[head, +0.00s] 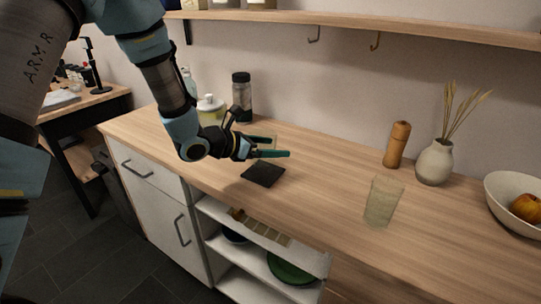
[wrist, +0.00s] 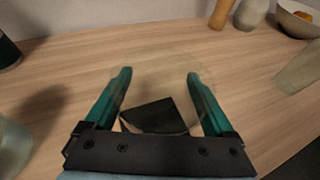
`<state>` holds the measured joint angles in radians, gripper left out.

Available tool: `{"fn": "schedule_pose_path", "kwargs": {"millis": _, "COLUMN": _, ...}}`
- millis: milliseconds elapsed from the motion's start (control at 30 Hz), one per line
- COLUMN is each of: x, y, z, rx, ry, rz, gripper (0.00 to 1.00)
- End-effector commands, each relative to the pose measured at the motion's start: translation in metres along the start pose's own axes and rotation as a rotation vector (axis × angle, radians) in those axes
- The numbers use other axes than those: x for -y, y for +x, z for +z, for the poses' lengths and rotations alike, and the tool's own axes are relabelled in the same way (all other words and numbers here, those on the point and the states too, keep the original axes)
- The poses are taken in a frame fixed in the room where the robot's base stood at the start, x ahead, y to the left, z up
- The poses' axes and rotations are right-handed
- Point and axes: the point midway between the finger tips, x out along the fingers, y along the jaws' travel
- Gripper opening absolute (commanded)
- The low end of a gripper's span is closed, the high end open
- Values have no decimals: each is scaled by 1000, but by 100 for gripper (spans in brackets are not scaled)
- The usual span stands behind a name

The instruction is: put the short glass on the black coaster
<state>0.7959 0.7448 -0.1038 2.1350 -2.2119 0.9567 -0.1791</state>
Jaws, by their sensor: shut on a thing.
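The short glass (wrist: 157,75) is clear and faint, held between the green fingers of my gripper (wrist: 160,76) in the wrist view. In the head view the glass (head: 267,144) shows only faintly between the fingertips of my gripper (head: 282,147). The black coaster (head: 263,174) lies flat and bare on the counter, just below the gripper in the head picture. In the wrist view the coaster (wrist: 155,116) shows between the fingers, partly behind the gripper's palm. How high the glass is above the counter is hard to tell.
A taller glass (head: 383,202) stands to the right on the wooden counter (head: 330,180). Behind it are a pepper mill (head: 397,145), a vase (head: 434,163) and a bowl (head: 500,192). A dark bottle (head: 241,97) and a jar (head: 210,110) stand at the back left.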

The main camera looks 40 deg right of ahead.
Motion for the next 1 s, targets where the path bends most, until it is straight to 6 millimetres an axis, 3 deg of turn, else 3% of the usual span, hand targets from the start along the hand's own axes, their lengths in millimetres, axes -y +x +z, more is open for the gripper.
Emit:
{"fn": "schedule_pose_path", "kwargs": {"millis": 200, "x": 1, "y": 11, "z": -26, "rx": -2, "ry": -3, "rz": -1, "gripper": 18}}
{"fn": "schedule_pose_path", "kwargs": {"millis": 667, "x": 0, "y": 14, "z": -33, "rx": 0, "ry": -1, "rz": 0, "gripper": 18}}
{"fn": "schedule_pose_path", "kwargs": {"millis": 700, "x": 0, "y": 14, "z": -34, "rx": -1, "ry": -1, "rz": 0, "gripper": 89}}
{"fn": "schedule_pose_path", "kwargs": {"millis": 800, "x": 0, "y": 13, "z": -33, "rx": -1, "ry": -1, "rz": 0, "gripper": 100}}
{"fn": "schedule_pose_path", "kwargs": {"millis": 1000, "x": 0, "y": 13, "z": -32, "rx": -1, "ry": -1, "rz": 0, "gripper": 100}}
